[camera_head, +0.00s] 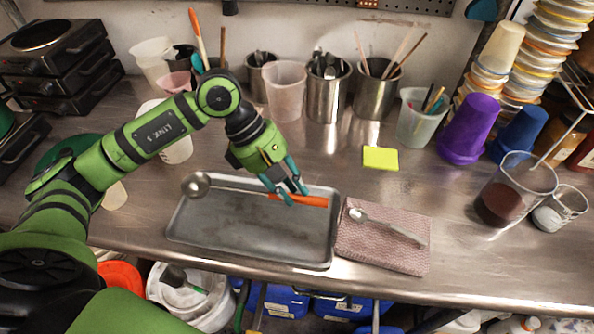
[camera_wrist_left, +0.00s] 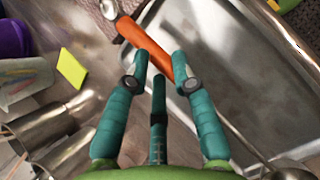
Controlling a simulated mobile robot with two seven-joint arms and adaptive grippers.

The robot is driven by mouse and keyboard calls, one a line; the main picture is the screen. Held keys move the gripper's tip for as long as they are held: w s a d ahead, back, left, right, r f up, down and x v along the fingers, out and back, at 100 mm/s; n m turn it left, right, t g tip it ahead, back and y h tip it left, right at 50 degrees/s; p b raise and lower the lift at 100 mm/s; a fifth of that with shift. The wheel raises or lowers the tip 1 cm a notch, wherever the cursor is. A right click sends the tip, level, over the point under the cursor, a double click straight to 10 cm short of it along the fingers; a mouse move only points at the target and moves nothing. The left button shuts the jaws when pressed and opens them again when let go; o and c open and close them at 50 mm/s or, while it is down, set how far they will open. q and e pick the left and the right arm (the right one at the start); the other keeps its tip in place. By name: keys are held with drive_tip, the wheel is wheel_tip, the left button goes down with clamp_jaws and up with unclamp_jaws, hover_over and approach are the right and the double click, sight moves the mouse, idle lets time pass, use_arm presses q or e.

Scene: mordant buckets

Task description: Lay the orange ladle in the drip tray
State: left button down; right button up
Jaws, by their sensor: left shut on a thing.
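The ladle, with an orange handle (camera_head: 315,201) and a steel bowl (camera_head: 196,185), lies roughly level across the back part of the grey drip tray (camera_head: 250,238). Its bowl overlaps the tray's back left edge in the head view. My left gripper (camera_head: 288,194) is shut on the orange handle, which also shows between the fingers in the left wrist view (camera_wrist_left: 140,37). I cannot tell whether the ladle touches the tray or hangs just above it. The tray also shows in the left wrist view (camera_wrist_left: 245,75). My right gripper is not in view.
A small spoon (camera_head: 390,228) lies on a folded checked cloth (camera_head: 375,255) right of the tray. A yellow note (camera_head: 380,158) lies behind. Steel pots (camera_head: 328,95) and plastic beakers (camera_head: 285,90) line the wall. Purple (camera_head: 468,130) and blue cups (camera_head: 520,135) stand at right.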

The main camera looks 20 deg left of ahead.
use_arm(q)
drive_tip(key=shift+s+f, duration=0.25)
drive_tip(key=shift+f, duration=0.2)
drive_tip(key=shift+f+b, duration=0.35)
drive_tip(key=shift+b, duration=0.05)
drive_tip(key=shift+f+b, duration=0.35)
drive_tip(key=shift+f, duration=0.4)
drive_tip(key=shift+w+f+b, duration=0.1)
drive_tip(key=shift+f+b, duration=0.25)
drive_tip(key=shift+f, duration=0.5)
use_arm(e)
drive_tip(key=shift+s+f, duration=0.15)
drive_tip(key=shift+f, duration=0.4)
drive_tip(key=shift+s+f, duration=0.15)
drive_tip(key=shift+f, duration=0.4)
use_arm(q)
drive_tip(key=c, duration=1.2)
unclamp_jaws()
drive_tip(key=shift+o, duration=1.2)
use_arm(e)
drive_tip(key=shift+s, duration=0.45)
